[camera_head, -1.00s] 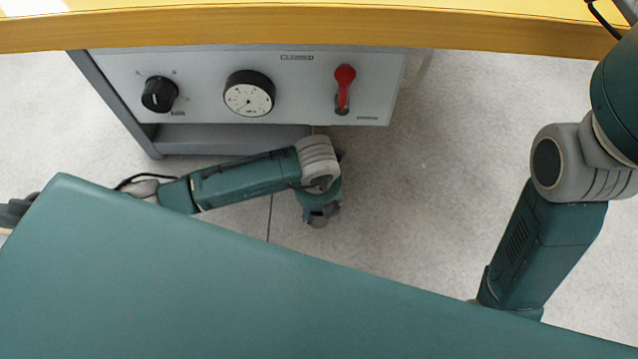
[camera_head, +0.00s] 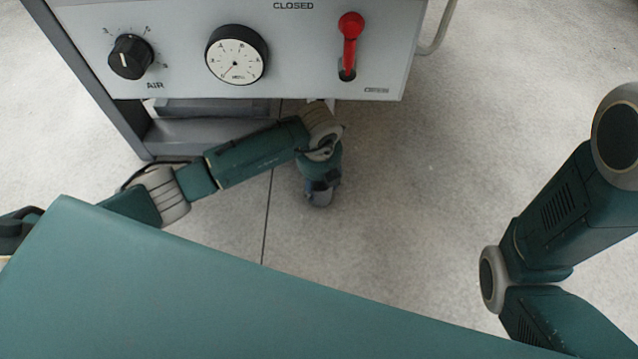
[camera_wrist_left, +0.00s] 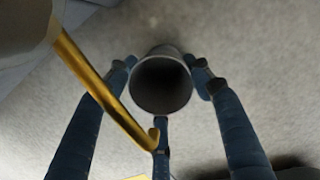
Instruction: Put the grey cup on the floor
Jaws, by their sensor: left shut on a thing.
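The grey cup (camera_wrist_left: 162,84) shows in the left wrist view, its round dark mouth facing the camera. My left gripper (camera_wrist_left: 165,90) has its blue fingers closed around it, touching its sides. In the head view my left gripper (camera_head: 320,188) points down over the floor (camera_head: 400,200), in front of the grey panel; the cup is hard to make out there. I cannot tell whether the cup's base touches the floor. My right gripper is not in view; only links of my right arm show at the right.
A grey cabinet (camera_head: 185,75) with a black knob (camera_head: 130,57), a round gauge (camera_head: 237,55) and a red lever (camera_head: 350,40) stands close behind my left arm. A yellow hooked bar (camera_wrist_left: 105,90) crosses the left wrist view beside the cup. The floor to the right is clear.

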